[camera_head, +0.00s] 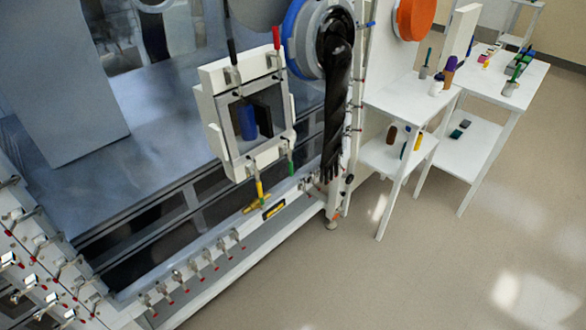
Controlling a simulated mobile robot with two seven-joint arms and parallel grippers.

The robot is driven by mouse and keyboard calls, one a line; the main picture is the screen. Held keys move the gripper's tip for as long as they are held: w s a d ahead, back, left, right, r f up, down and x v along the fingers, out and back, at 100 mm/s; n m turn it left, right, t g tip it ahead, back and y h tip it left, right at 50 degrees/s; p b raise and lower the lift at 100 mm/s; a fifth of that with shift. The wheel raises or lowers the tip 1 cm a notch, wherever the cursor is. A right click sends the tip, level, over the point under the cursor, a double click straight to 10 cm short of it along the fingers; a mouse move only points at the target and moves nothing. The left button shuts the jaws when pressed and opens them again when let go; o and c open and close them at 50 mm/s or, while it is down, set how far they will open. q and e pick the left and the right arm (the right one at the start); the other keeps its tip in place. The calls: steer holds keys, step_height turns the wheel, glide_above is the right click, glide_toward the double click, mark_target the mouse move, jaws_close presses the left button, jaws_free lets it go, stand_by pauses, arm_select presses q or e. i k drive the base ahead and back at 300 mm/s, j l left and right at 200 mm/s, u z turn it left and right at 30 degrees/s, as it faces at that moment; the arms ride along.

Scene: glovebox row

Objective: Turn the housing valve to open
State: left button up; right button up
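A white square housing (212,78) with a window is fixed to the front of the glovebox. A dark blue cylinder (247,122) and a black block show in its window. Colored handles surround it: a black one (231,50) and a red one (276,38) at the top, a green one (290,163) at lower right, and a yellow one (260,188) below, above a brass-colored fitting (255,207). I cannot tell which is the housing valve, nor whether any is open or shut. Neither of my grippers is in view.
A black glove (335,110) hangs from a blue-rimmed port (294,40) right of the housing. Small red-tipped valves (195,267) line the lower rail. White shelf tables (400,97) with bottles stand at right. The floor (420,270) at lower right is clear.

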mark_target(262, 208)
steer(key=i+j+z, duration=0.3)
steer(key=i+j, duration=0.45)
steer(key=j, duration=0.15)
